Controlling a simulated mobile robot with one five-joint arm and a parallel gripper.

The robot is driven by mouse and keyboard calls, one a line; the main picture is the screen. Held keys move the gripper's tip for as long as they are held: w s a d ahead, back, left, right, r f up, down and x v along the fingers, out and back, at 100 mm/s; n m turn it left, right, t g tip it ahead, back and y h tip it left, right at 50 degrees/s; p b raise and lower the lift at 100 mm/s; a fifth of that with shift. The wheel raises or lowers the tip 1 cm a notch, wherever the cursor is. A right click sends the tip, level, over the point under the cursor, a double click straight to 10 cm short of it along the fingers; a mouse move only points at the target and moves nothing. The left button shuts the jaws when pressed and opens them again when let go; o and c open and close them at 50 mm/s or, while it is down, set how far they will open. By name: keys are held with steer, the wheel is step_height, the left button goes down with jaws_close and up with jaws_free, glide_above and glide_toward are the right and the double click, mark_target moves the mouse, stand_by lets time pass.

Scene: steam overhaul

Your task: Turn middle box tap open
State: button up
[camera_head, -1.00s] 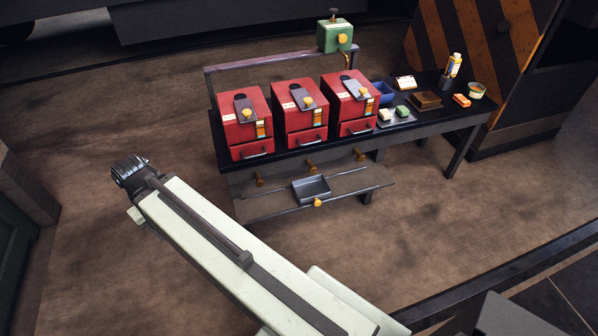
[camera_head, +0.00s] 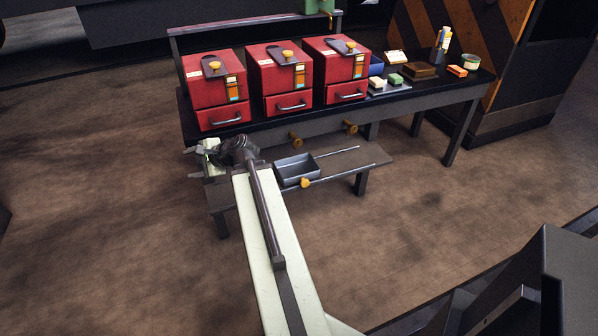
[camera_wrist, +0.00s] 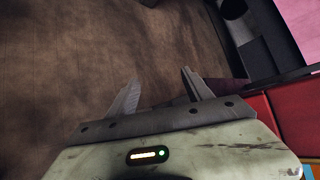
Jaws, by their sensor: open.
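The middle red box (camera_head: 266,76) stands on the dark bench between two like boxes. A brass tap knob (camera_head: 295,139) sticks out of the bench front below it. Another brass knob (camera_head: 351,126) is below the right box; none shows below the left box, where my arm blocks part of the view. My gripper (camera_head: 191,162) is left of the middle knob, by the bench's left front, pointing left. It is open and empty, touching nothing that I can see. In the wrist view its two fingers (camera_wrist: 159,78) are spread over bare floor.
The left red box (camera_head: 215,92) and right red box (camera_head: 337,71) flank the middle one. A grey tray (camera_head: 296,170) sits on the low shelf (camera_head: 360,158), close to my arm. Bare floor (camera_head: 100,180) lies to the left.

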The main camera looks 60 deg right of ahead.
steer(key=s+d+f+m+t+h+b, duration=0.2)
steer(key=s+d+f+m+b, duration=0.15)
steer(key=d, duration=0.45)
steer(key=s+d+f+m+t+h+b, duration=0.1)
steer(key=s+d+f+m+h+b, duration=0.15)
steer(key=d+m+b, duration=0.4)
steer(key=m+h+b, duration=0.7)
steer(key=m+h, duration=0.1)
steer(key=m, duration=0.3)
glide_toward(298, 144)
steer(key=x, duration=1)
steer(key=shift+w+d, duration=0.25)
steer(key=shift+d, duration=0.05)
